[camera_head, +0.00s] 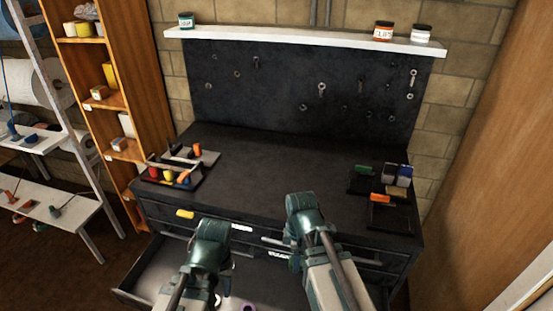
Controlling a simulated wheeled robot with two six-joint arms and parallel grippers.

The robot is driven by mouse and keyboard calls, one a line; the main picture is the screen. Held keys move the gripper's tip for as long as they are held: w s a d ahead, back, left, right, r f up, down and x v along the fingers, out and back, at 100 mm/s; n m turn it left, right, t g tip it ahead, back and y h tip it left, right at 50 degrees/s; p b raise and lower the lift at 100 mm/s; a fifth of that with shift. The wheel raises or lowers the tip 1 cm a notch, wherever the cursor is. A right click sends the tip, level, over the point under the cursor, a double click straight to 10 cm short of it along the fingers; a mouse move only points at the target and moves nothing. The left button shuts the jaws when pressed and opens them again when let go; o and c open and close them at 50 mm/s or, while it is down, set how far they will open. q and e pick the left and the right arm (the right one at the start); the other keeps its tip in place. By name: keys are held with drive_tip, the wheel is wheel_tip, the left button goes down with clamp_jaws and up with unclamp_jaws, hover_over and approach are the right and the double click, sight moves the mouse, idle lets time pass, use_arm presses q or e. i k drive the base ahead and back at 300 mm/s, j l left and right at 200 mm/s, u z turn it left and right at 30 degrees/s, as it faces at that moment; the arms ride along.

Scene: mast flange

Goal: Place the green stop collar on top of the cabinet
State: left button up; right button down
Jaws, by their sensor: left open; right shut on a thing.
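The black cabinet (270,170) stands against the wall, its top mostly bare. A drawer (150,272) is pulled out low at the front. A purple ring (248,307) lies in it at the picture's bottom edge. I cannot make out a green stop collar. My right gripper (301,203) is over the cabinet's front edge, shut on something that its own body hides. My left gripper (212,230) is open, in front of the cabinet and above the drawer; its fingertips are hard to see.
A tray with coloured pieces (170,176) is on the cabinet top's left. Dark trays (388,217) and small boxes (404,174) are on its right. The middle is clear. A white shelf (300,40) with jars and a pegboard (290,85) are behind.

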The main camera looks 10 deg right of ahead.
sight(271, 171)
drive_tip(key=i, duration=1.2)
drive_tip(key=i+j, duration=0.1)
drive_tip(key=j, duration=0.3)
